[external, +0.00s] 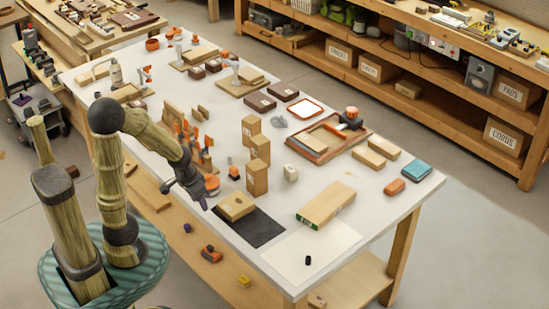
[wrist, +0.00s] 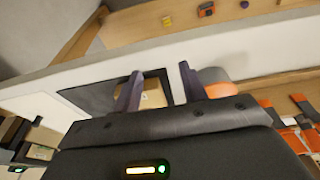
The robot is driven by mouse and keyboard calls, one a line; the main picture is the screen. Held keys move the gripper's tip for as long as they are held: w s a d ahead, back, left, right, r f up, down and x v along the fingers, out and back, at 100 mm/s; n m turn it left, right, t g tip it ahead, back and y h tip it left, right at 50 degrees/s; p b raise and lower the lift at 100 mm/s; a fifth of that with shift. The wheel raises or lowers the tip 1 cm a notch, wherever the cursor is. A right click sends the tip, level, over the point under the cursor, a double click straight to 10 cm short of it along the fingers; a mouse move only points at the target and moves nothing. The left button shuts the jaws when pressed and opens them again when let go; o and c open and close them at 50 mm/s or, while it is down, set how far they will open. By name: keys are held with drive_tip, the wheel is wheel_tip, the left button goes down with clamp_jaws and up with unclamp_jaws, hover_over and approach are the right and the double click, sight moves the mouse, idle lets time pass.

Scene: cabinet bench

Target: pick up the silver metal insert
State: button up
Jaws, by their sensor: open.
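I cannot pick out the silver metal insert for certain in either view. A small wooden block (external: 236,207) with a small mark on its top sits on a black mat (external: 262,232) near the table's front edge. My gripper (external: 203,203) hangs just left of this block in the external view. In the wrist view my gripper (wrist: 160,70) has its two dark fingers apart, with nothing held. The wooden block (wrist: 153,98) shows beyond and between the fingers, partly hidden by them, on the black mat (wrist: 100,97).
An orange-and-grey round object (external: 211,184) stands close beside my gripper; it also shows right of the fingers in the wrist view (wrist: 215,82). Tall cardboard boxes (external: 257,177) stand behind the block. A white sheet (external: 318,245) with a black cylinder (external: 308,260) lies to the right.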

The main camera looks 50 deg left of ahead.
drive_tip(key=w+a+r+n+g+p, duration=0.1)
drive_tip(key=w+a+r+n+p, duration=0.3)
drive_tip(key=w+r+p, duration=0.7)
wheel_tip(320, 180, up, 3)
drive_tip(key=n+g+p, duration=0.2)
drive_tip(key=p, duration=0.6)
hover_over(229, 158)
drive_tip(key=shift+s+a, duration=0.2)
drive_tip(key=shift+s, duration=0.2)
drive_tip(key=shift+f, duration=0.1)
wheel_tip(229, 158, down, 12)
drive_tip(key=shift+f+p, duration=0.1)
drive_tip(key=shift+p, duration=0.8)
drive_tip(key=shift+w+d+f+p, duration=0.15)
drive_tip(key=shift+f+p, duration=0.15)
drive_tip(key=shift+f, duration=0.55)
drive_tip(key=shift+w+f+p, duration=0.2)
drive_tip(key=shift+f+p, duration=0.05)
drive_tip(key=shift+f, duration=0.6)
drive_tip(key=shift+w+d+f+p, duration=0.15)
drive_tip(key=shift+f+p, duration=0.15)
drive_tip(key=shift+f, duration=0.55)
drive_tip(key=shift+a, duration=0.1)
